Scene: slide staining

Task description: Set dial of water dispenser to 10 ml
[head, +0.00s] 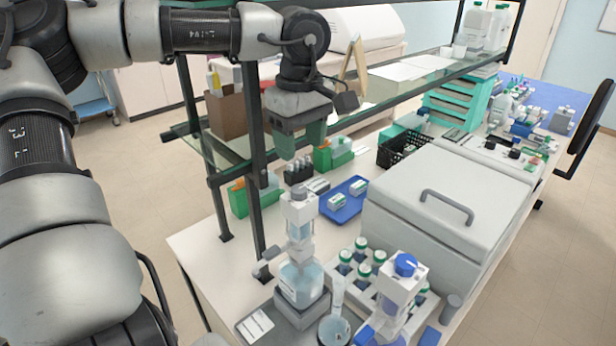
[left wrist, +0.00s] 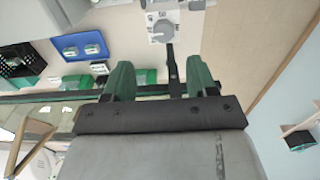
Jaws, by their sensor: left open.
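A bottle-top dispenser (head: 301,278) with clear bluish liquid and a white head stands on the bench, with a grey dial (head: 298,193) on top. A second dispenser head (head: 398,290) with a blue dial (head: 405,264) stands to its right. I cannot read any volume mark or tell from labels which holds water. My left gripper (head: 296,152) is above and behind the grey-dial dispenser, apart from it. In the left wrist view its green fingers (left wrist: 160,82) are spread and empty, with a grey round dial (left wrist: 163,29) beyond them. My right gripper is not in view.
A dark shelf post (head: 253,130) and glass shelf (head: 430,68) stand close to my left arm. Green-capped bottles (head: 363,270) in a rack, a blue tray (head: 343,200) and a grey lidded box (head: 440,200) surround the dispensers. Bare bench (head: 205,245) lies to the left.

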